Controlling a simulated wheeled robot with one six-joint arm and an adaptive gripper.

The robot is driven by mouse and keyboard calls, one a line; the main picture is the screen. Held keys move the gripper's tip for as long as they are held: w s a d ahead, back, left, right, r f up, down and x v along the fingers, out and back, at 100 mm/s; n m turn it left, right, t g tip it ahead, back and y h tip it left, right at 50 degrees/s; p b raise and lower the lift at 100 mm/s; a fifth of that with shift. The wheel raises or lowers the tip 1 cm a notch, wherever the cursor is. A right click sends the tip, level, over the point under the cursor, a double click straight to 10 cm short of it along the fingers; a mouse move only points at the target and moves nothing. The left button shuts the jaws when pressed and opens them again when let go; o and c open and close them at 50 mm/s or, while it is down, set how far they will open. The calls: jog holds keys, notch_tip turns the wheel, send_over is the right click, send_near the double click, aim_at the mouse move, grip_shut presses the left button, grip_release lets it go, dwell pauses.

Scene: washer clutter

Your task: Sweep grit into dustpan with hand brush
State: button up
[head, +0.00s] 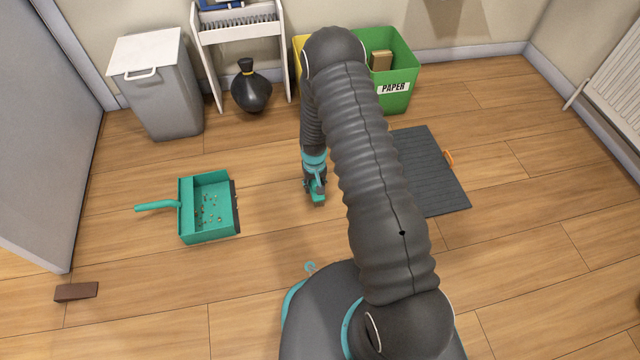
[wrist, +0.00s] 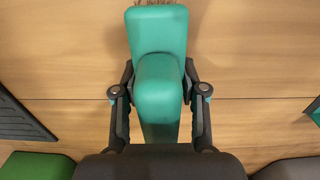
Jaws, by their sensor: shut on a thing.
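The teal dustpan (head: 190,228) lies on the wooden floor left of centre, its handle to the left and its dark lip facing right. Many small specks of grit (head: 211,207) lie inside it. My gripper (head: 315,184) is low over the floor to the right of the dustpan, shut on the teal hand brush (head: 318,199). In the wrist view the brush (wrist: 158,30) sits between both fingers of my gripper (wrist: 160,95), with brown bristles just showing at the top edge. The dustpan's edge (wrist: 315,110) shows at the right there. Most of the bristles are hidden.
A dark grey mat (head: 432,172) lies right of my arm, with an orange item (head: 448,157) at its edge. A green paper bin (head: 400,70), a black bag (head: 251,90) and a grey bin (head: 165,95) stand behind. A brown wedge (head: 76,291) lies front left.

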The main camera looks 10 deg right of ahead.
jog(key=shift+a+f, duration=0.1)
jog(key=shift+a, duration=1.7)
jog(key=shift+a, duration=1.6)
jog(key=shift+s+a, duration=0.1)
jog(key=shift+a, duration=1.6)
jog(key=shift+a, duration=1.6)
jog(key=shift+s+a, duration=0.15)
jog(key=shift+a, duration=1.5)
jog(key=shift+a+r, duration=0.2)
jog(key=shift+a, duration=1.45)
jog(key=shift+s+a+f, duration=0.1)
jog(key=shift+a+f, duration=0.05)
jog(key=shift+a, duration=1.45)
jog(key=shift+a, duration=0.15)
